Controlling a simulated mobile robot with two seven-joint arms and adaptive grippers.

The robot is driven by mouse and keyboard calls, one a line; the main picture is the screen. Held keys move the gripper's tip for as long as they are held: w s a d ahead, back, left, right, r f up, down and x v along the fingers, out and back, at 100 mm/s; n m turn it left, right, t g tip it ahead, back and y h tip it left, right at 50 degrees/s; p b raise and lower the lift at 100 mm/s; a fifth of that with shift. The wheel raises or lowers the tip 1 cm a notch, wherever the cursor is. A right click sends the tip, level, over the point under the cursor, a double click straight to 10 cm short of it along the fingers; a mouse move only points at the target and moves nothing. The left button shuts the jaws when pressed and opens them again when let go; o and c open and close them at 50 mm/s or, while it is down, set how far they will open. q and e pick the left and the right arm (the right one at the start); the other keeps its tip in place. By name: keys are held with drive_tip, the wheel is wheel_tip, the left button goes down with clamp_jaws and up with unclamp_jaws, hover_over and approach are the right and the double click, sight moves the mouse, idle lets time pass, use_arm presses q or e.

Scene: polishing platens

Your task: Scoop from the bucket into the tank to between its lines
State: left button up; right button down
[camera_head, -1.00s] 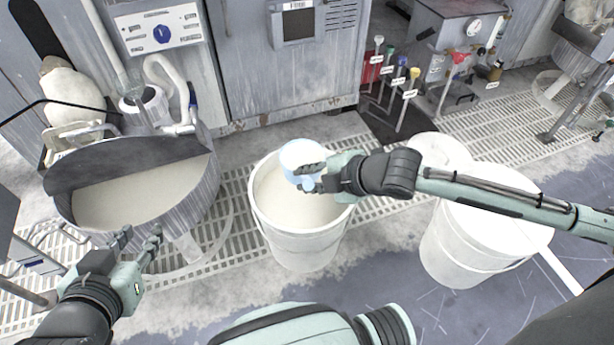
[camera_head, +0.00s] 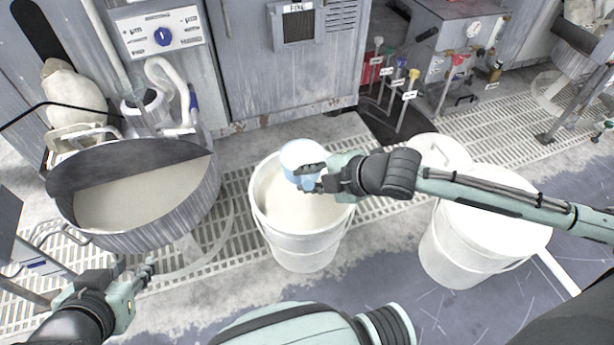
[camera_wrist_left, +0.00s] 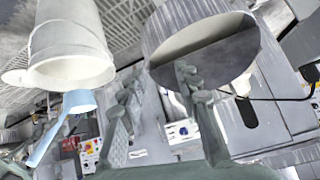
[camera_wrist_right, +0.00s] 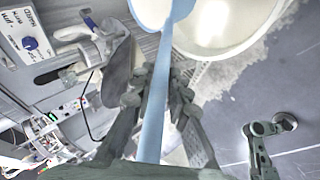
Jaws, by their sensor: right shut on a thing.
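A white bucket (camera_head: 300,244) of pale liquid stands upright in the middle of the head view. The tank (camera_head: 196,204), a round grey tub half covered by a dark lid, stands to its left with pale liquid inside; its lines cannot be made out. My right gripper (camera_head: 312,180) is shut on the handle of a light blue scoop (camera_head: 299,154), whose cup is over the bucket's opening. The blue handle (camera_wrist_right: 154,110) runs between the fingers in the right wrist view. My left gripper (camera_head: 138,277) is open and empty, in front of the tank.
A closed white bucket (camera_head: 462,252) stands at the right with another white lid behind it. Several labelled sticks (camera_head: 405,100) stand at the back. A white hose and jug (camera_head: 150,105) are behind the tank. Floor grating lies between.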

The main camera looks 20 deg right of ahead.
use_arm(q)
drive_tip(key=s+a+f+g+y+p, duration=0.1)
drive_tip(key=s+a+f+g, duration=0.1)
drive_tip(key=s+a+g, duration=0.1)
drive_tip(key=shift+s+a+f+n+y, duration=0.3)
drive_tip(key=shift+s+a, duration=0.35)
drive_tip(key=shift+s, duration=0.25)
idle(0.5)
